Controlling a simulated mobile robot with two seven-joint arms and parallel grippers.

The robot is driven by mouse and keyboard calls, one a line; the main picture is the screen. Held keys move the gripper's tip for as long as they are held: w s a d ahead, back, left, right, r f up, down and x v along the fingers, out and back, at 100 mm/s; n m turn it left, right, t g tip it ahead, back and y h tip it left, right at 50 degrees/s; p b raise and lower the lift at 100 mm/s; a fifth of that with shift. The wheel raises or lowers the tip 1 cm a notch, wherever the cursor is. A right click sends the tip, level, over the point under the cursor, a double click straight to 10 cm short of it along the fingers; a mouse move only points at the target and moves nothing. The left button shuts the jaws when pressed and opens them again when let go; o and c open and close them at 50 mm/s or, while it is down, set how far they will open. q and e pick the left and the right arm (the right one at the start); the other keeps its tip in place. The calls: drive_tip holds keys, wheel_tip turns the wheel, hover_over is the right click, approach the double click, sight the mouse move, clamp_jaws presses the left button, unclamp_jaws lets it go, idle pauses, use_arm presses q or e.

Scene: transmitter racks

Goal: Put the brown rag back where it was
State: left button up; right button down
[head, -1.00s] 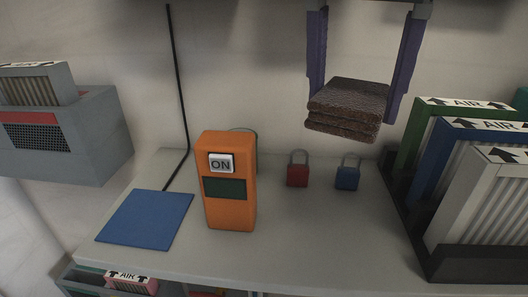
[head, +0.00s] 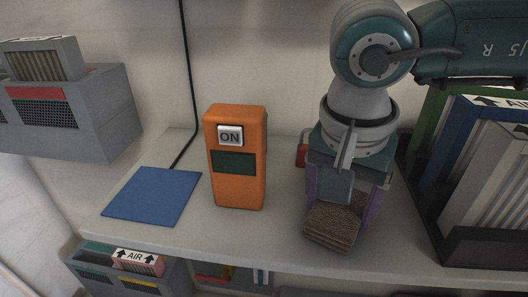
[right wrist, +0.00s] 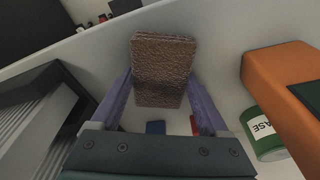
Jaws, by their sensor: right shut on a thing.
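The brown rag (head: 331,226) is a folded, rough-textured stack. My right gripper (head: 343,202) is shut on it, with one purple finger on each side. It holds the rag low over the right front part of the grey bench top (head: 275,235), to the right of the orange device. I cannot tell whether the rag touches the bench. In the right wrist view the rag (right wrist: 162,62) sticks out beyond the two fingers (right wrist: 160,98). My left gripper is not in view.
An orange device (head: 237,183) with an ON button stands upright left of the rag. A flat blue mat (head: 152,196) lies at the left. A red padlock (head: 302,150) is partly hidden behind my arm. Filters (head: 490,185) stand racked at right. A green can (right wrist: 265,135) shows in the wrist view.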

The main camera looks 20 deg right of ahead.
drive_tip(key=shift+f, duration=0.3)
drive_tip(key=shift+f, duration=0.15)
drive_tip(key=shift+c, duration=1.7)
unclamp_jaws()
drive_tip(key=o, duration=0.3)
drive_tip(key=shift+o, duration=0.2)
